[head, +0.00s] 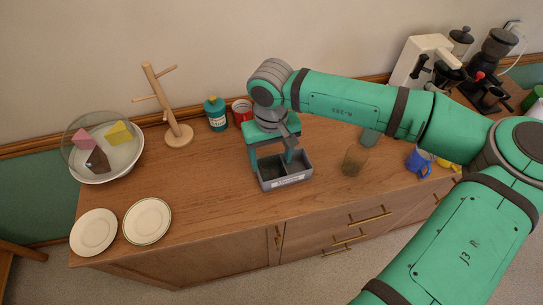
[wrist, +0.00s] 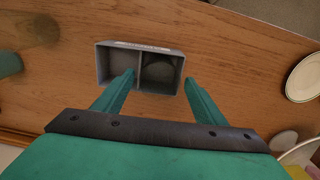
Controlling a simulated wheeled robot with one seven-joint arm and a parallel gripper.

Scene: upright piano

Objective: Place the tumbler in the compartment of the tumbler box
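The grey tumbler box (head: 287,183) stands on the wooden counter, with two open-topped compartments split by a divider. It also shows in the wrist view (wrist: 103,66). My gripper (head: 272,155) is above the box, fingers pointing down, and open. In the wrist view its fingertips (wrist: 161,80) lie apart on either side of the right-hand compartment. A faint round, dark shape shows inside that compartment, perhaps a see-through tumbler. The other compartment looks empty. A brownish see-through tumbler (head: 353,161) stands on the counter right of the box in the head view.
A teal jar (head: 216,114), a red can (head: 242,110) and a wooden mug tree (head: 178,134) stand behind left. A blue mug (head: 418,161) and coffee machine (head: 420,60) are right.

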